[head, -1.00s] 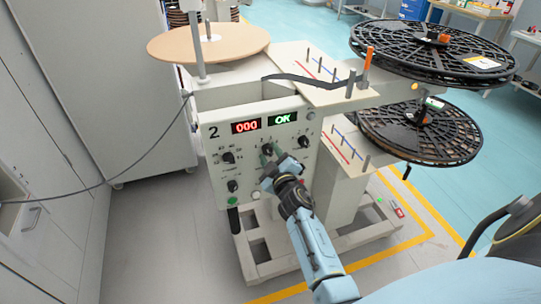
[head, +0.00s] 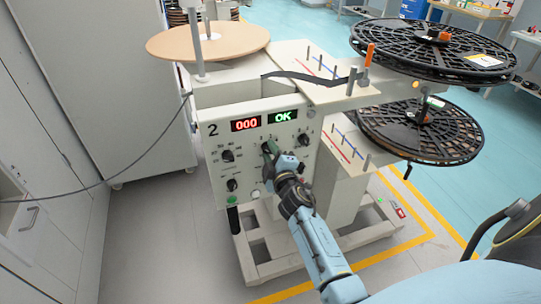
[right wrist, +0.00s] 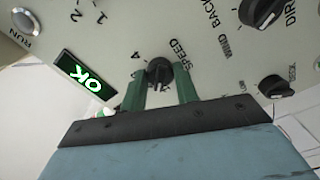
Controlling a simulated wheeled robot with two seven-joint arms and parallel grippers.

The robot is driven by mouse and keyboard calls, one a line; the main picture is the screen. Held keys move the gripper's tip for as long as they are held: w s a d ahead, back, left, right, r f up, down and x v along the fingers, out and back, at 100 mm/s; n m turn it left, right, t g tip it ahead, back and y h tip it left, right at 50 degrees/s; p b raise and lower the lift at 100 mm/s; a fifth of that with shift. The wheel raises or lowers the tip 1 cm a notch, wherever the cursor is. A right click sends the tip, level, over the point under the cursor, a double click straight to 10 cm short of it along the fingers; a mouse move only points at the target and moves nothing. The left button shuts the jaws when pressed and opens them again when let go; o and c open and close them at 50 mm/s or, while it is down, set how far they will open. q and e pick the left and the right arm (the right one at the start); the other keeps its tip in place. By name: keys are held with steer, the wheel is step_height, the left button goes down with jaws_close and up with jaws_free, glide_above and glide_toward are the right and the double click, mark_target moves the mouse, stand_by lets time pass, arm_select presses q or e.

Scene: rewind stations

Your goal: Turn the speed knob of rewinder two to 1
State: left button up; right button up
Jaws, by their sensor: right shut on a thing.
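Rewinder two is the pale machine with a big "2" on its front panel (head: 218,175). Its displays read a red "000" (head: 246,125) and a green "OK" (head: 282,117). My right gripper (head: 270,150) is at the upper middle of this panel. In the right wrist view, the black speed knob (right wrist: 158,70) sits between the two green fingers of the right gripper (right wrist: 160,92), under the printed word SPEED. The fingers are shut on it. I cannot tell clearly which number the knob points to. In the head view the gripper mostly hides it. My left gripper is not in view.
Other knobs are close by: one at the left (head: 228,156), one below it (head: 232,185) and one at the right (head: 304,140). A green button (head: 232,200) is low on the panel. Black reels (head: 433,50) overhang at the right. A grey cabinet (head: 115,90) stands left.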

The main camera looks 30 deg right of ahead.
steer(key=n+b, duration=0.1)
steer(key=n, duration=0.3)
steer(key=shift+n, duration=0.3)
stand_by(0.3)
steer(key=o, duration=1)
steer(key=v, duration=1.3)
steer(key=shift+s+a+r, duration=0.1)
steer(key=shift+s+a, duration=0.05)
steer(key=shift+s, duration=0.05)
